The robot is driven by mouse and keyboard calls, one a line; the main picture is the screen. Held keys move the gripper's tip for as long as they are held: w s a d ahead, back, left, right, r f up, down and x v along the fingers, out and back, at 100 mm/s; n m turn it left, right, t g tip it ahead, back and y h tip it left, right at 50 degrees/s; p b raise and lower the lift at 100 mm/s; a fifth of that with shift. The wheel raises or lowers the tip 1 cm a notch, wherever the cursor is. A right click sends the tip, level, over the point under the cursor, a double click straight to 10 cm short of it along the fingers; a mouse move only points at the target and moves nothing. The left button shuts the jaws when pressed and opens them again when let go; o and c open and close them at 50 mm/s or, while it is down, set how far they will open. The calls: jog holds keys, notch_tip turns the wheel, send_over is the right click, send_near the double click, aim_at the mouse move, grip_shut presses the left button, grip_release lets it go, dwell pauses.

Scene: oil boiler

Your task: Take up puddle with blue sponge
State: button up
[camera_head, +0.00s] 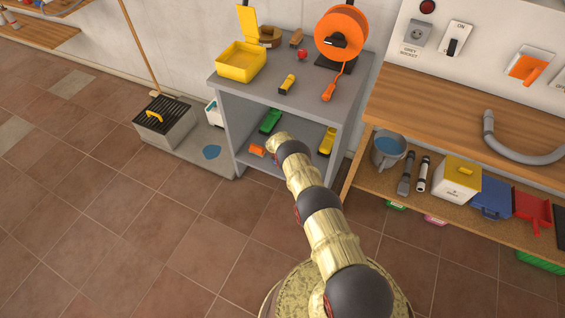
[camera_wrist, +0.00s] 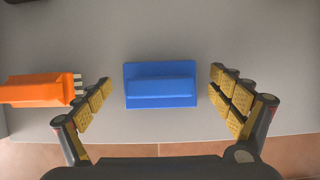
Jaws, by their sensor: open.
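The blue sponge (camera_wrist: 160,94) lies on a grey surface in the wrist view, a flat block with a raised bar across it. My gripper (camera_wrist: 160,82) is open, its yellow-padded fingers on either side of the sponge with gaps left and right. In the head view, my arm reaches into the grey cabinet's lower shelf; its end hides most of that spot, and I cannot make out the sponge there. The puddle (camera_head: 211,152) is a small blue patch on the grey floor strip left of the cabinet.
An orange tool (camera_wrist: 38,90) lies left of my fingers. The grey cabinet (camera_head: 228,130) has side walls around the shelf, with green (camera_head: 270,120) and yellow (camera_head: 327,142) items inside. A grey bucket (camera_head: 165,125) with a black grate stands left of the puddle.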

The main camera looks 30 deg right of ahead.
jog(key=shift+c, duration=0.4)
jog(key=c, duration=1.1)
jog(key=shift+c, duration=0.3)
